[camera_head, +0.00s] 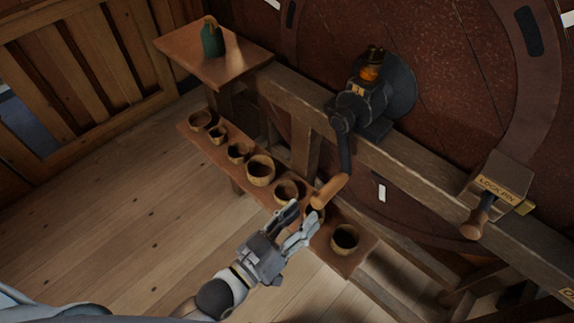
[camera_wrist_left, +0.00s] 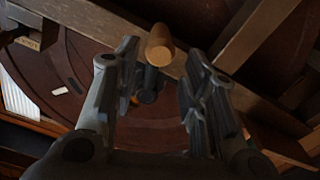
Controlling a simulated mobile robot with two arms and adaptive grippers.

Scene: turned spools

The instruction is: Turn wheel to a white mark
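The large dark red-brown wheel (camera_head: 440,90) fills the upper right of the head view, behind a wooden beam. A white mark (camera_head: 382,192) shows low on it, and a white mark (camera_wrist_left: 60,91) also shows in the left wrist view. A black crank (camera_head: 344,145) on the beam ends in a wooden handle (camera_head: 329,190). My left gripper (camera_head: 304,212) is open just short of the handle. In the left wrist view the handle (camera_wrist_left: 160,45) appears between the spread fingers, its end facing the camera. Contact is not visible. My right gripper is out of view.
A lock pin box (camera_head: 503,178) with a wooden knob sits on the beam (camera_head: 415,175) at right. A low bench (camera_head: 355,262) with several wooden cups runs below the crank, under my gripper. A small table (camera_head: 185,45) holds a green item. The floor at left is clear.

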